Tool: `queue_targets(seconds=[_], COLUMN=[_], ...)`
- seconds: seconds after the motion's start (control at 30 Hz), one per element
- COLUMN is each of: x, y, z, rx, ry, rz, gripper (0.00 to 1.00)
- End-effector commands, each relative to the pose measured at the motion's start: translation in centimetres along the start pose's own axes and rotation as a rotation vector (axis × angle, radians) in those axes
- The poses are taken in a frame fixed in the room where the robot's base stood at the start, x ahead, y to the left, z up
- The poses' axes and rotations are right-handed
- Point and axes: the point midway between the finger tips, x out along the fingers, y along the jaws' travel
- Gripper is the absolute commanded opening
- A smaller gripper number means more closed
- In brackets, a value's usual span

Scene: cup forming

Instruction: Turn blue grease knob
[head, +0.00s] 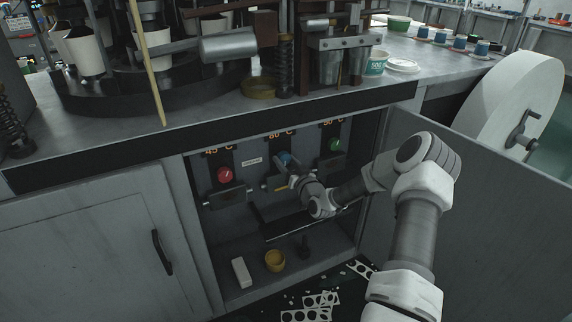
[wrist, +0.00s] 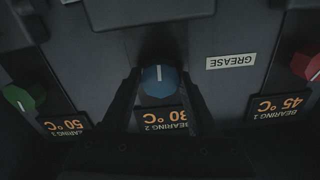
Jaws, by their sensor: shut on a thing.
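The blue knob (wrist: 159,82) is in the middle of the wrist view, its white pointer line close to upright in that picture. My gripper (wrist: 160,85) has one dark finger on each side of it and is shut on it. In the head view the blue knob (head: 284,159) sits on the cabinet's back panel between the red and green knobs, partly hidden by my gripper (head: 288,170). The GREASE label (wrist: 231,62) is beside it in the wrist view. The display by the blue knob (wrist: 166,120) reads Bearing 2 and 80 °C, upside down.
A red knob (head: 225,175) is left of the blue one and a green knob (head: 335,145) is right. The open cabinet door (head: 480,200) stands right of my arm. A yellow ring-like cup (head: 275,260) and a white block (head: 241,272) are on the cabinet floor.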

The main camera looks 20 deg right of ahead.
Motion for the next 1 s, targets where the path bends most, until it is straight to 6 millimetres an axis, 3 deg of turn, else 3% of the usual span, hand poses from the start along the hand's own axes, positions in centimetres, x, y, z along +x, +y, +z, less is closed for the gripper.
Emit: queue_targets(seconds=[0.5,1.0], x=[-0.05,-0.07], y=[-0.01,-0.02], z=[0.15,0.14], rx=[0.331,0.390], ry=[-0.002,-0.004], rz=[0.000,0.000], gripper=[0.04,0.04])
